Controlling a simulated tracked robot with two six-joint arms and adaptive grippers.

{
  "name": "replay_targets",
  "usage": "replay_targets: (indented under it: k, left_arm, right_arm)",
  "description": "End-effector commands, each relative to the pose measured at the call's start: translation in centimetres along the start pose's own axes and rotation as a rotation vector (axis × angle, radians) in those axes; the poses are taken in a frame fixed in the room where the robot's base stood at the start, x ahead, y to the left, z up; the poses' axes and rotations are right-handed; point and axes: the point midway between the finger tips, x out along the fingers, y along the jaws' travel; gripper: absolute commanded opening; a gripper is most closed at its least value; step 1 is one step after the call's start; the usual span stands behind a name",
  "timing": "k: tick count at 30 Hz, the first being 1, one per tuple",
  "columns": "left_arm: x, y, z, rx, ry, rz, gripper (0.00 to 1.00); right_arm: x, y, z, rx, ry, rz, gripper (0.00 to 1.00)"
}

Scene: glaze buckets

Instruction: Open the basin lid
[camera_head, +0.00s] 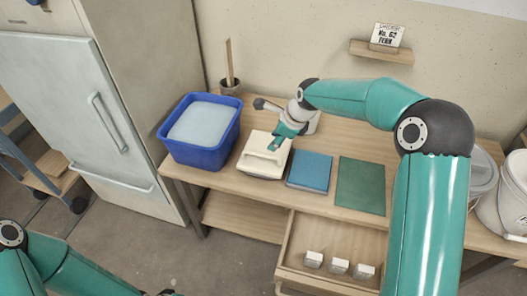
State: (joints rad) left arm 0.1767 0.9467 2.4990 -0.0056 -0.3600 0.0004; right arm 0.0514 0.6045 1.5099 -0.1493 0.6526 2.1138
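A cream box-shaped basin (249,167) stands on the wooden workbench, with a pale lid (257,147) on top that looks closed. A raised handle shows on the lid. My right arm reaches across from the right, and my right gripper (276,146) is over the lid's right part, at or close to the handle. Its fingers are small and seen from above, so I cannot tell whether they hold the handle. My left arm is low at the left; its gripper is at the bottom edge and mostly cut off.
A blue tub (196,155) with pale grey contents stands left of the basin. A blue book-like block (309,171) and a green mat (361,186) lie to the right. An open drawer (318,244) below holds small blocks. White buckets (503,205) stand at the far right.

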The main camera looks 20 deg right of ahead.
Motion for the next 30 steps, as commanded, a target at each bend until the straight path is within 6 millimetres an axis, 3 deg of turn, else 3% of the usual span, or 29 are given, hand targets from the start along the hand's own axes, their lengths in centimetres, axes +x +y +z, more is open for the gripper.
replay_targets:
  k: [6, 15, 28, 30]
  left_arm:
    - [-0.5, 0.2, 0.0, 0.000, 0.000, 0.000, 0.40]
    - [-0.9, 0.3, 0.0, 0.000, 0.000, 0.000, 0.40]
    - [-0.9, 0.3, 0.0, 0.000, 0.000, 0.000, 0.40]
    - [-0.9, 0.3, 0.0, 0.000, 0.000, 0.000, 0.40]
  right_arm:
    - [5.0, 0.1, 0.1, -0.003, 0.002, 0.005, 0.39]
    - [9.5, 0.1, 0.2, -0.003, 0.000, 0.003, 0.39]
    - [10.4, 0.0, 0.2, -0.003, -0.001, 0.001, 0.39]
    - [10.4, 0.1, 0.2, -0.003, -0.001, 0.001, 0.29]
